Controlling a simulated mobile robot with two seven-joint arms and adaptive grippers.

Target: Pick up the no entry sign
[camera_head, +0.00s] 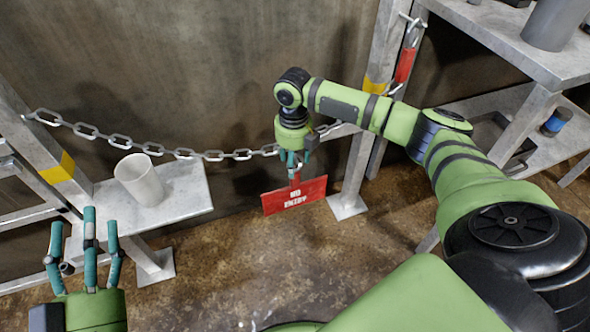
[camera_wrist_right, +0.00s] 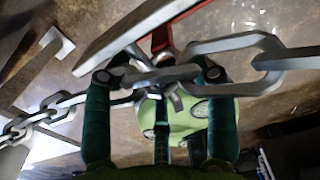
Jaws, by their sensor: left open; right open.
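The red no entry sign (camera_head: 293,196) hangs below a grey metal chain (camera_head: 213,156) in the head view. My right gripper (camera_head: 293,160) is just above the sign at the chain, fingers pointing down. In the right wrist view, the right gripper (camera_wrist_right: 160,85) has its fingers spread on either side of the chain (camera_wrist_right: 165,75). The sign (camera_wrist_right: 155,35) shows edge-on just beyond the fingertips, with a red part beside it. I cannot tell whether the fingers touch the chain or sign. My left gripper (camera_head: 87,235) is open and empty at the lower left, fingers pointing up.
A white cup (camera_head: 140,180) stands on a low grey shelf (camera_head: 190,187) at the left. Metal posts hold the chain at both ends. A grey shelf unit (camera_head: 500,40) with a blue can (camera_head: 556,121) stands at the right. The brown floor in the middle is clear.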

